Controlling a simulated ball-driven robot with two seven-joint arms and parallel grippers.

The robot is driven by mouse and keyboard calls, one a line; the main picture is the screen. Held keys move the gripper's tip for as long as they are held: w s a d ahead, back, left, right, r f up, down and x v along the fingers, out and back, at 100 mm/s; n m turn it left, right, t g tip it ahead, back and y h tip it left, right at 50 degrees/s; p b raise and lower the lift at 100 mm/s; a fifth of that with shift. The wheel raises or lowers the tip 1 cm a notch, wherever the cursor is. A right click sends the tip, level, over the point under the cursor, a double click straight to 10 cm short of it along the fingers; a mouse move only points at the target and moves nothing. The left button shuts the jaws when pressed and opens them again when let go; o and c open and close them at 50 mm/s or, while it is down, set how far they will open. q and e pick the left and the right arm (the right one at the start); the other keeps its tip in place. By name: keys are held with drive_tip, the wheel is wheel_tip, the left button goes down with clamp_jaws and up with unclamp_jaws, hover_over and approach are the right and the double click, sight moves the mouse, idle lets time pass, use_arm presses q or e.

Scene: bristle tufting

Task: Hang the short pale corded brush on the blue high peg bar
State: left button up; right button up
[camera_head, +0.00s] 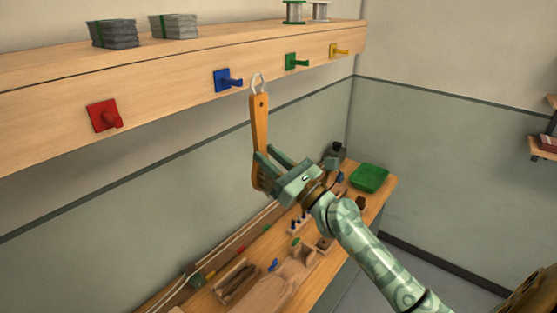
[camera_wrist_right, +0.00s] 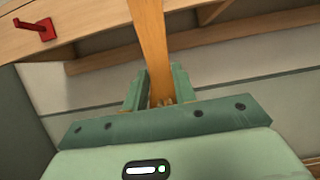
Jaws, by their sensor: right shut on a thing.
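My right gripper (camera_head: 265,165) is shut on a pale wooden brush (camera_head: 259,122) and holds it upright, with a light cord loop (camera_head: 258,82) at its top end. The brush's lower end is partly hidden by the fingers. The blue peg (camera_head: 228,79) is on the front of the high wooden bar (camera_head: 180,90). The loop appears just right of the blue peg's tip; I cannot tell the gap in depth. In the right wrist view the brush handle (camera_wrist_right: 150,45) rises between the fingers (camera_wrist_right: 158,88). My left gripper is not in view.
A red peg (camera_head: 104,115) is left of the blue one; green (camera_head: 296,62) and yellow (camera_head: 338,50) pegs are to its right. Grey bundles (camera_head: 113,34) and spools (camera_head: 293,12) stand on top of the bar. Below is a workbench with tools and a green tray (camera_head: 369,177).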

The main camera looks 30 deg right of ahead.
drive_tip(key=w+a+f+b, duration=0.1)
drive_tip(key=w+a, duration=0.1)
drive_tip(key=w, duration=0.5)
drive_tip(key=shift+a+f+b, duration=0.15)
drive_tip(key=shift+a+b, duration=0.1)
drive_tip(key=shift+b, duration=0.15)
idle(0.6)
drive_tip(key=o, duration=1.1)
drive_tip(key=shift+b+v, duration=1.2)
drive_tip(key=shift+v, duration=2.3)
